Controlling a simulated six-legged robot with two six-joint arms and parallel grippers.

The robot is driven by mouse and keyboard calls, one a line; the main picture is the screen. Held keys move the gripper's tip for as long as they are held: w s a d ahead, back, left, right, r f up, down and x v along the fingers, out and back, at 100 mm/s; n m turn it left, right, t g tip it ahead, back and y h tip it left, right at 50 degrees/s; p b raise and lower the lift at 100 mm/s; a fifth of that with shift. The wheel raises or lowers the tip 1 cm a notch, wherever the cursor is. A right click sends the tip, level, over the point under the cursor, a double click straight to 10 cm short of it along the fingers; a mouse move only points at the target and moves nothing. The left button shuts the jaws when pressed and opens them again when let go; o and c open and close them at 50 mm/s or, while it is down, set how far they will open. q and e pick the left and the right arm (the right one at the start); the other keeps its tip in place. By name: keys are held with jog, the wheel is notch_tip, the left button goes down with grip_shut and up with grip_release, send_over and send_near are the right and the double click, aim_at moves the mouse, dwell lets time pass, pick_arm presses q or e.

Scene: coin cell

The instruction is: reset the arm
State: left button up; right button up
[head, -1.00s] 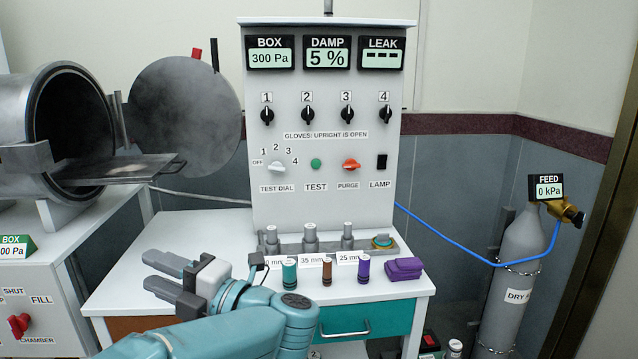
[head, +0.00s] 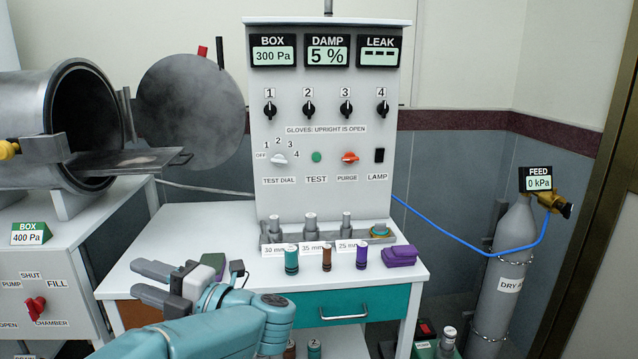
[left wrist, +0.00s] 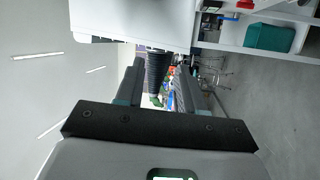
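My left arm comes in from the lower left of the head view. Its gripper (head: 150,281) is at the left front of the white bench (head: 205,222), with its two grey fingers apart and nothing between them. The left gripper is clear of the bottles on the bench. My right gripper is not in view.
A chamber with an open round door (head: 190,110) is at left. A gas cylinder (head: 508,265) stands at right.

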pick_arm(q)
jog(key=w+a+f+m+t+h, duration=0.25)
jog(key=f+m, duration=0.35)
jog(key=f, duration=0.5)
jog(key=w+a+f+m+t+h, duration=0.1)
jog(key=a+f+m+t+h, duration=0.4)
jog(key=f, duration=0.7)
jog(key=s+d+f+m+g+h, duration=0.1)
jog(key=s+d+f+m+h, duration=0.25)
jog(key=f, duration=0.55)
jog(key=s+d+f+m+h, duration=0.1)
jog(key=d+f+m+h, duration=0.25)
jog(key=f+m, duration=0.4)
jog(key=s+d+f+m+g+h, duration=0.45)
jog(key=s+d, duration=0.35)
jog(key=s, duration=0.4)
jog(key=s+d+f+m+g+h, duration=0.35)
jog(key=s+d+f+g, duration=0.35)
jog(key=s, duration=0.5)
notch_tip(320, 180, up, 13)
jog(key=t+p, duration=0.1)
jog(key=p, duration=1.1)
jog(key=shift+d+r+h+p, duration=0.15)
jog(key=shift+d+h+p, duration=0.1)
jog(key=shift+h+p, duration=0.15)
